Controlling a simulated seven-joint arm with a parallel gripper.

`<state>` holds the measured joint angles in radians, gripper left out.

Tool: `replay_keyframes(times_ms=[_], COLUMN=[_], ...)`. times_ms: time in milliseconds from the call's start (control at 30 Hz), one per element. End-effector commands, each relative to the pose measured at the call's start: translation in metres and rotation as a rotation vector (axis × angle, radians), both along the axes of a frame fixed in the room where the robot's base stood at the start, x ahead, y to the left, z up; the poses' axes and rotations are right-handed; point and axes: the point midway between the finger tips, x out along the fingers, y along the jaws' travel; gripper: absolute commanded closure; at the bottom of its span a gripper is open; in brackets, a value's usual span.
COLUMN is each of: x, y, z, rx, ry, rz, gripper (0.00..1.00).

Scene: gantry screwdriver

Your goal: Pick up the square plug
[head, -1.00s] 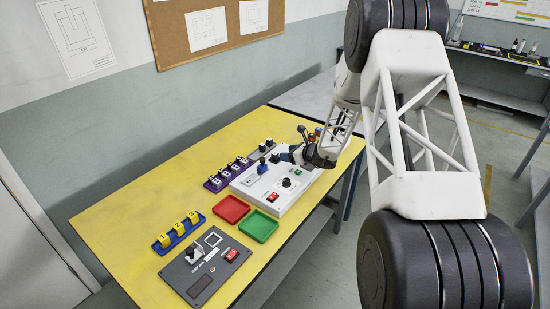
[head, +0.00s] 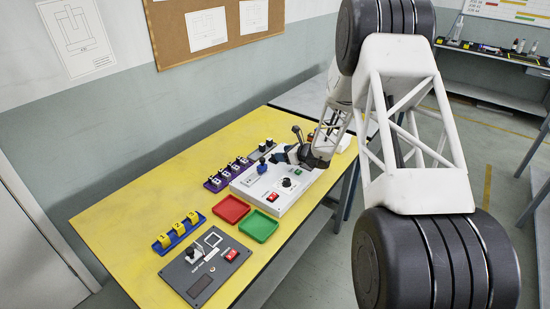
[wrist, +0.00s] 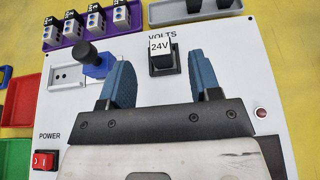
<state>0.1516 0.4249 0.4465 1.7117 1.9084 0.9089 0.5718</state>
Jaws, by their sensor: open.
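My gripper (wrist: 160,62) is open, with its two blue fingers apart over the white panel (wrist: 270,75). A black block labelled 24V (wrist: 162,60) shows between the fingertips; I cannot tell if they touch it. In the head view my gripper (head: 288,154) is over the back right of the same panel (head: 262,205). A grey tray (wrist: 190,14) at the top edge of the wrist view holds dark plugs (wrist: 224,3), cut off by the frame. They also show as small dark plugs (head: 270,143) in the head view. I cannot tell which one is square.
A purple tray (wrist: 119,27) of numbered blocks lies behind the panel. Red (head: 232,208) and green (head: 259,226) trays lie in front. The yellow table (head: 130,205) has free room at left.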

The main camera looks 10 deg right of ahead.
Motion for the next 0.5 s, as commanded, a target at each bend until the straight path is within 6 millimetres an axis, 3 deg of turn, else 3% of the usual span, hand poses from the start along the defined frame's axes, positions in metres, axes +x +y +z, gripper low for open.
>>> replay_keyframes(times_ms=[500], x=[0.017], y=[0.017], z=[-0.011], rx=[0.0], ry=[0.0], rz=[0.001], gripper=[0.43])
